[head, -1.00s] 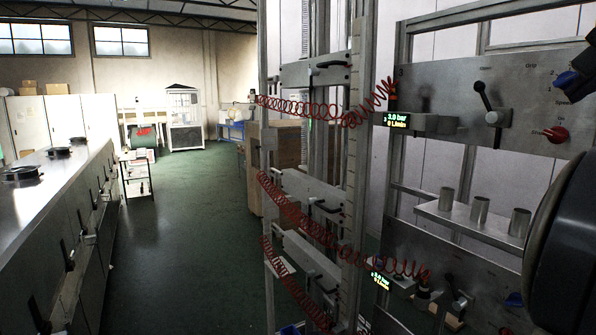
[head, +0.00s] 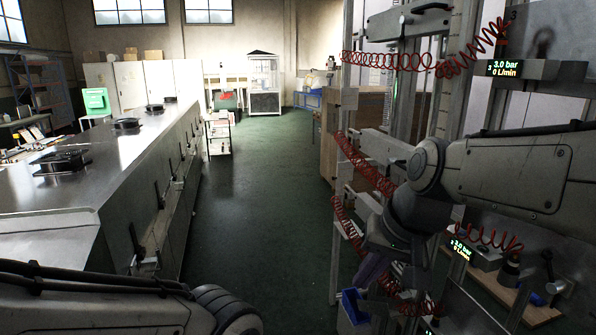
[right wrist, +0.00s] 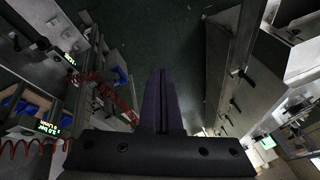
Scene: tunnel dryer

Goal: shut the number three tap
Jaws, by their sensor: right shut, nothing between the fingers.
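The panel marked 3 is at the upper right of the head view, partly cut off. Its small display (head: 505,69) reads 3.0 bar and 0 L/min. No tap lever of that panel shows clearly; my right arm and the picture edge hide much of it. My right gripper (head: 372,268) points down in front of the frame, below and left of that display. In the right wrist view its purple fingers (right wrist: 160,100) are together and empty, above the green floor. My left arm shows at the lower left; its gripper is out of view.
Red coiled hoses (head: 385,60) hang across the metal frame near my right arm. A lower display (head: 461,249) also reads 3.0 bar. A long metal-topped bench (head: 130,165) runs along the left. The green floor (head: 250,210) between is clear.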

